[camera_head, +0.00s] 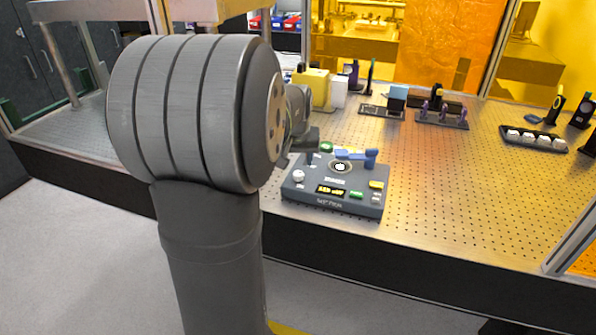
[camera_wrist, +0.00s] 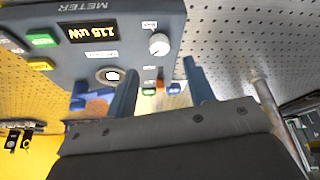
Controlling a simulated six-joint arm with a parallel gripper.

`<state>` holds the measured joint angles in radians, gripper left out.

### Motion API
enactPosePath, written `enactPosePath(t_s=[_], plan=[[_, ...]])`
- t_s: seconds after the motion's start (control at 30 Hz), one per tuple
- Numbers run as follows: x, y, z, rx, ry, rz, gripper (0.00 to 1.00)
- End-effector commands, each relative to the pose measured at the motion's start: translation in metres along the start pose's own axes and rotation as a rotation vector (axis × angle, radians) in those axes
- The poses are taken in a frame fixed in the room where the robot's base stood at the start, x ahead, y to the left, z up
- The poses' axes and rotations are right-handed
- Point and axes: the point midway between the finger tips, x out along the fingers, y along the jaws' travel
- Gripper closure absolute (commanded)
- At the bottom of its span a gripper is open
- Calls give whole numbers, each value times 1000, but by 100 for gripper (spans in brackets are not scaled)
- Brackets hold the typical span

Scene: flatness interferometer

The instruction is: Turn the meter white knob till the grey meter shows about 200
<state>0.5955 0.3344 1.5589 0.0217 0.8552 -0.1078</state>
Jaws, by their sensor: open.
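The grey meter (camera_head: 347,201) is a box on the perforated table, and it shows upside down in the wrist view (camera_wrist: 150,12). Its display (camera_wrist: 87,33) has yellow digits that read about 115 or 116 uW; they are small in the head view (camera_head: 330,190). The white knob (camera_wrist: 159,44) sits near the meter's edge in the wrist view and at the front left of its top in the head view (camera_head: 298,176). My gripper (camera_wrist: 160,67) is open and empty, its two dark fingers apart on either side below the knob, not visibly touching it.
A blue part (camera_head: 355,155) stands at the meter's back. Optics mounts (camera_head: 440,112) stand farther back.

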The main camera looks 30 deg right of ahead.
Motion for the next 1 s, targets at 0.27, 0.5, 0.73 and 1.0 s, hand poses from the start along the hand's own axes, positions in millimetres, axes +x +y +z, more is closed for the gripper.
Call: enactPosePath(t_s=[0.27,0.5,0.73,1.0], plan=[[51,0,0,-1,-2,0,51],[67,0,0,-1,1,0,51],[68,0,0,-1,2,0,51],[68,0,0,-1,1,0,96]])
